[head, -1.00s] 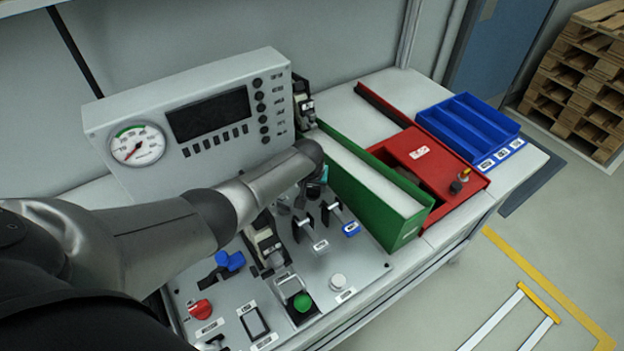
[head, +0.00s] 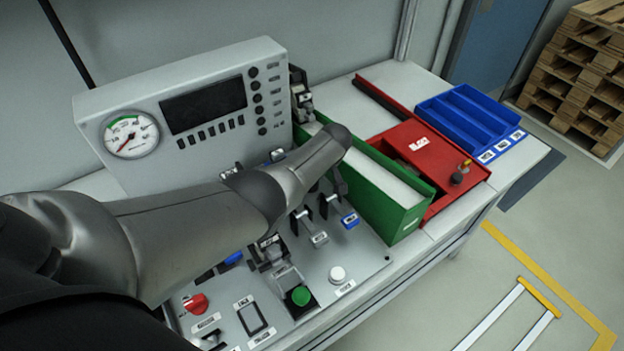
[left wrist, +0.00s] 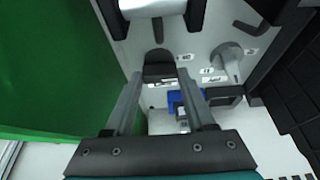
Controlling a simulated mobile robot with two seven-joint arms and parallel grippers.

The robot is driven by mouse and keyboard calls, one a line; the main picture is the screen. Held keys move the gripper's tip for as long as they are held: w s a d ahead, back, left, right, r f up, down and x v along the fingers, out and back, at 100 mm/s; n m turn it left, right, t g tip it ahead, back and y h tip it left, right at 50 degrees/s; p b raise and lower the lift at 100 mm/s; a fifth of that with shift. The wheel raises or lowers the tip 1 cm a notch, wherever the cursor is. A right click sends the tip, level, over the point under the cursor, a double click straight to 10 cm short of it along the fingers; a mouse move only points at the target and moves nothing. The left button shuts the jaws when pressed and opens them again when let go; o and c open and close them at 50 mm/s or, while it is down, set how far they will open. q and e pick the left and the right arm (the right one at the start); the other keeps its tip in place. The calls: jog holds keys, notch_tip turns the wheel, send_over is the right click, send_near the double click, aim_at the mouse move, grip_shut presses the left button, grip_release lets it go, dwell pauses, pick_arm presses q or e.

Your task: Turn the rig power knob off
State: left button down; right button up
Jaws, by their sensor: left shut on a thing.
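My left arm reaches across the grey control panel (head: 367,267) in the head view, and its gripper is mostly hidden behind the wrist. In the left wrist view my left gripper (left wrist: 160,73) is shut on a dark block-like part (left wrist: 158,67) between its fingertips. I cannot tell for sure whether this is the rig power knob. A red knob (head: 195,303) sits at the panel's front left, apart from the gripper. A grey knob (left wrist: 228,56) shows right of the fingers. The labels are too small to read. My right gripper is not in view.
A console with a gauge (head: 131,135) and dark screen (head: 205,105) stands behind the panel. A green binder-like box (head: 397,217) stands close right of the gripper. Beyond are a red box (head: 420,152) and a blue tray (head: 462,108). A green button (head: 301,295) sits in front.

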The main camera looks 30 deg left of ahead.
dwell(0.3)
pick_arm(q)
jog(key=shift+c, duration=1.2)
grip_release()
jog(key=shift+d+r+p, duration=0.15)
jog(key=shift+r+p, duration=0.25)
jog(key=shift+r, duration=0.1)
jog(key=p+v, duration=0.5)
jog(key=v, duration=0.9)
